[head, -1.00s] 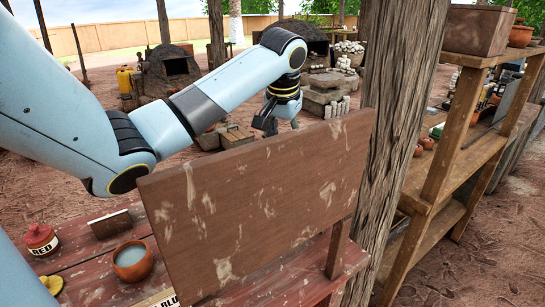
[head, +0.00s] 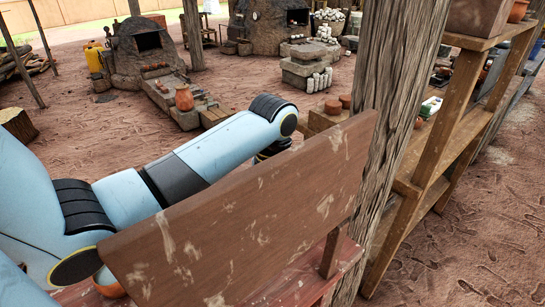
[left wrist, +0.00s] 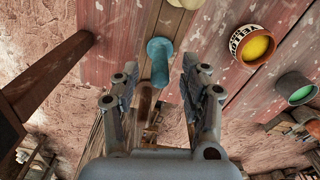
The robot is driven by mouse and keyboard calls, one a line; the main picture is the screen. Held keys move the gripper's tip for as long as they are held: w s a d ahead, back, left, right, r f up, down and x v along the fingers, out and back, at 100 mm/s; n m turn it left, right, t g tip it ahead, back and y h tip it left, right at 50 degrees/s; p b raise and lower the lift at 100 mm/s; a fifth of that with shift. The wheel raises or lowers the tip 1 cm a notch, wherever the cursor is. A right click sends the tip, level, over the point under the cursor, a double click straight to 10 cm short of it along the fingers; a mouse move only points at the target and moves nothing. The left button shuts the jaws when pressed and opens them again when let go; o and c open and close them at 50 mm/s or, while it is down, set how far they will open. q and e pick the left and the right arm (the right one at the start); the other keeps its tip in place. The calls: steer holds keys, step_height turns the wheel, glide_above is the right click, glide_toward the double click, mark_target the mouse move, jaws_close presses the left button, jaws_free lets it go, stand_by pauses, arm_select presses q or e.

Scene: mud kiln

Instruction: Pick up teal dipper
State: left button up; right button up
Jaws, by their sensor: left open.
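The teal dipper (left wrist: 160,58) shows in the left wrist view as a teal, rod-like shape with a rounded end, at the edge of weathered reddish planks. My left gripper (left wrist: 160,72) is open, with one finger on each side of the dipper's line. The dipper appears between or just beyond the fingertips; I cannot tell whether they touch it. In the head view, my left arm reaches down behind a brown board, which hides the gripper and the dipper. My right gripper is in neither view.
The brown board (head: 240,220) and a wooden post (head: 395,110) stand close by. A pot labelled yellow (left wrist: 257,46) and a green-filled pot (left wrist: 296,88) are at the right in the wrist view. Shelves (head: 450,130) stand to the right in the head view.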

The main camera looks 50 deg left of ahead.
arm_select(q)
step_height(320, 180, down, 2)
steer(key=shift+f, duration=0.2)
jaws_close()
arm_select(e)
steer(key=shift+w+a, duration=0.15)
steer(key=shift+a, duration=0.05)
arm_select(q)
steer(key=shift+r, duration=0.15)
step_height(320, 180, up, 10)
steer(key=shift+f, duration=0.1)
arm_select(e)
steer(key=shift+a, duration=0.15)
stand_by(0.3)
